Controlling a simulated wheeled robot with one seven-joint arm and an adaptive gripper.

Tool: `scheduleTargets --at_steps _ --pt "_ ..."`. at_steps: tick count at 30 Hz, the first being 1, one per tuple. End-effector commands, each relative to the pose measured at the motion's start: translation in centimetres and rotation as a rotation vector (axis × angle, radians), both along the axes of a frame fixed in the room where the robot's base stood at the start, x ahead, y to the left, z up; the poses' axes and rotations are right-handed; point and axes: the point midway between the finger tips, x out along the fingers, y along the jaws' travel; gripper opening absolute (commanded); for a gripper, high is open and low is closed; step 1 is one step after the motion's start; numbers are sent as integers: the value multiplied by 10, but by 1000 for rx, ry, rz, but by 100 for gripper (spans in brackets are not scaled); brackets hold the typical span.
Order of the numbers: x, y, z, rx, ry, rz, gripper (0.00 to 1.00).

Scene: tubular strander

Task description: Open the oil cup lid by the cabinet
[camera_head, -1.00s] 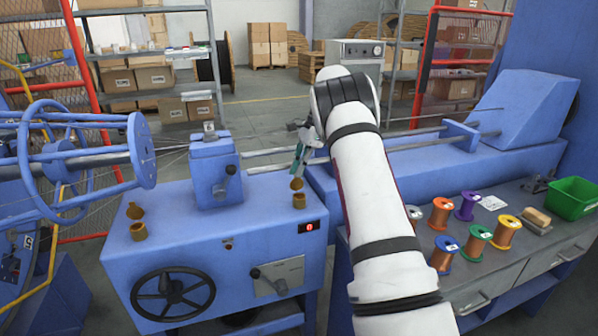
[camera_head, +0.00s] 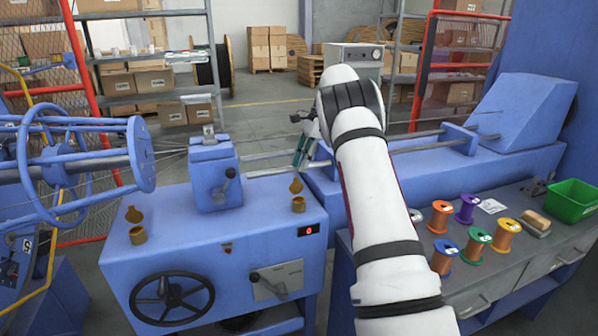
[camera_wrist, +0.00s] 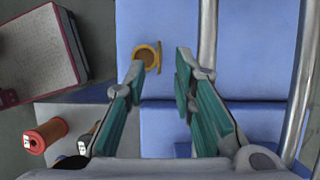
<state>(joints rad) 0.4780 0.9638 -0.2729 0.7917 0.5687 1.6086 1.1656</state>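Two brass oil cups stand on top of the blue machine cabinet (camera_head: 265,238). The right cup (camera_head: 298,205) has its lid (camera_head: 296,186) standing up, open, at its back. The left cup (camera_head: 138,235) also has its lid (camera_head: 133,214) raised. My gripper (camera_head: 303,148) is above and behind the right cup, apart from it. In the wrist view my gripper (camera_wrist: 160,64) is open and empty. One oil cup (camera_wrist: 146,58) shows just beyond the fingertips, its lid (camera_wrist: 158,56) seen edge-on beside its opening.
A blue head with a lever (camera_head: 213,172) stands between the cups. A handwheel (camera_head: 172,297) is on the cabinet front. At right, a grey bench holds several coloured spools (camera_head: 478,238) and a green bin (camera_head: 573,198). Metal rods (camera_head: 270,172) run behind the cups.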

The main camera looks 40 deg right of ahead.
Motion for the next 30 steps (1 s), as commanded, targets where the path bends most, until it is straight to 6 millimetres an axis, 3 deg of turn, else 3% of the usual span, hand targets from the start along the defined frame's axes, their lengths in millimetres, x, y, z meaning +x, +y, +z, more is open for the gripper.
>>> scheduleTargets --at_steps 3,10,30 --pt "-1 -8 17 0 -1 1 24" --pt "-2 -14 33 1 0 1 24" --pt "-3 -13 39 -1 -3 5 24"
